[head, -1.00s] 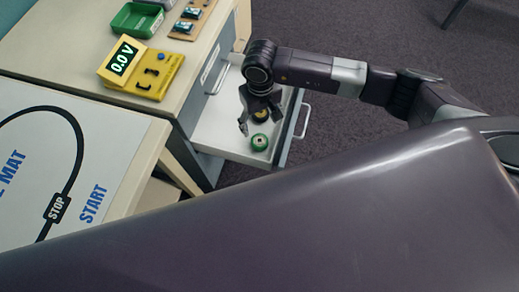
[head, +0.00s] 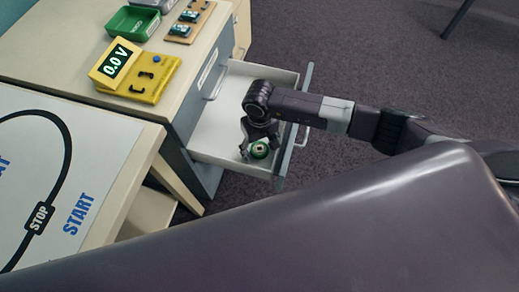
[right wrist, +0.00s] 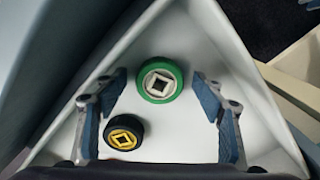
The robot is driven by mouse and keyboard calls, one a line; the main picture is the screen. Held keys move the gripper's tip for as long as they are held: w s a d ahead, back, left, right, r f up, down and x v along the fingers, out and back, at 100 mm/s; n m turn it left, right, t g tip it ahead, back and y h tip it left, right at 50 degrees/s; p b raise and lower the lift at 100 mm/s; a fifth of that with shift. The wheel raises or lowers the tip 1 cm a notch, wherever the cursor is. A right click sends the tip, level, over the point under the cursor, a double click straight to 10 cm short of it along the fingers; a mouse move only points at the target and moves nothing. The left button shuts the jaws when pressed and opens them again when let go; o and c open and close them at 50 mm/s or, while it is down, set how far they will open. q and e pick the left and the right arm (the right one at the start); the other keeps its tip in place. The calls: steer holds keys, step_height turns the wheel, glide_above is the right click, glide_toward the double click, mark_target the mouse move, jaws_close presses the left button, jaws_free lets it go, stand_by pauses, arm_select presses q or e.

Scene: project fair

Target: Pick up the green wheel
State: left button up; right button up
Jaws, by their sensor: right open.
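The green wheel (head: 260,150) lies in the open drawer (head: 222,118), near its front end. In the right wrist view the green wheel (right wrist: 160,79) shows a white hub with a dark square hole. My right gripper (head: 259,143) is open and points down over the wheel. In the right wrist view its two fingertips (right wrist: 158,78) stand to either side of the green wheel, with gaps and nothing held. My left gripper is not in view.
A black wheel with a yellow hub (right wrist: 123,132) lies beside the green one, close to my left-hand finger in the wrist view. The drawer walls are near. A yellow meter (head: 135,72) and a green tray (head: 134,23) stand on the cabinet top.

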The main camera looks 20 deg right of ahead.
steer(key=c, duration=1)
steer(key=shift+r, duration=0.1)
